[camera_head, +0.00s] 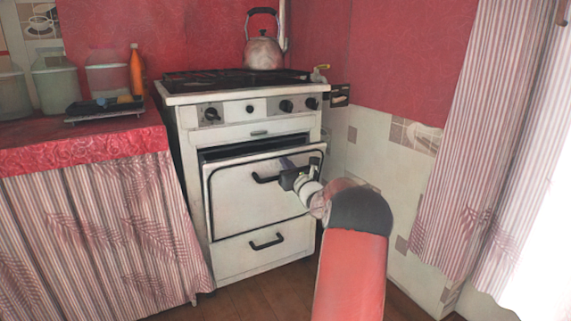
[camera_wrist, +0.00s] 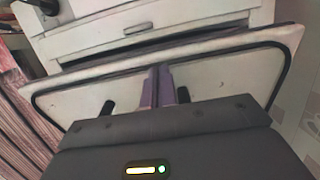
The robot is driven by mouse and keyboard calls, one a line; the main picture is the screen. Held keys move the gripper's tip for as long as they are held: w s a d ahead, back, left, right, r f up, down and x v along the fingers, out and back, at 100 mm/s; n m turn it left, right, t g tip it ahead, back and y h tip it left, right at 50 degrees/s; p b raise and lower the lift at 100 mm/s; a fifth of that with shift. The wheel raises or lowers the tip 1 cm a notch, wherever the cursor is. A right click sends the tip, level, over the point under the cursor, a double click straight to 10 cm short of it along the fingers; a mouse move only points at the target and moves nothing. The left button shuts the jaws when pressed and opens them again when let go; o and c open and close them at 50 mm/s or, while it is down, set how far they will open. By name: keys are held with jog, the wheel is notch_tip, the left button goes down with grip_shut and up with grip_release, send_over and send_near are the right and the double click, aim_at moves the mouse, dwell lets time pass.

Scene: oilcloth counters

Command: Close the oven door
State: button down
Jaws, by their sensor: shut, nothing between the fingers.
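The white oven door (camera_head: 230,196) is slightly ajar, tilted outward at its top, with a dark gap along the top edge. It has a black handle, partly hidden behind my gripper. My gripper (camera_head: 286,165) is in front of the door's upper right part, fingers shut and empty. In the wrist view, the shut purple-grey fingers (camera_wrist: 158,84) point at the door (camera_wrist: 215,76) near its top edge, and the two dark ends of the handle show on either side of them. I cannot tell whether the fingertips touch the door.
The white stove (camera_head: 190,140) has a kettle (camera_head: 263,52) on top and knobs on its front. A drawer (camera_head: 235,258) with a black handle sits below the door. A red-covered counter (camera_head: 90,143) with a striped curtain stands at left; striped curtains (camera_head: 480,130) hang at right.

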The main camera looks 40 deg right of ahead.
jog(key=shift+w+r, duration=0.1)
jog(key=shift+w, duration=0.25)
jog(key=w+r+g+p, duration=0.1)
jog(key=w+p, duration=0.1)
jog(key=p, duration=0.1)
jog(key=w+d+p, duration=0.1)
jog(key=w+p, duration=0.2)
jog(key=p, duration=0.1)
jog(key=w+d+r+g+y+p, duration=0.1)
jog(key=w+p, duration=0.1)
jog(key=p, duration=0.1)
jog(key=shift+w+r+g, duration=0.2)
jog(key=shift+r+g, duration=0.1)
jog(key=shift+r+p, duration=0.1)
jog(key=shift+p, duration=0.35)
jog(key=shift+w+a, duration=0.1)
jog(key=shift+a, duration=0.05)
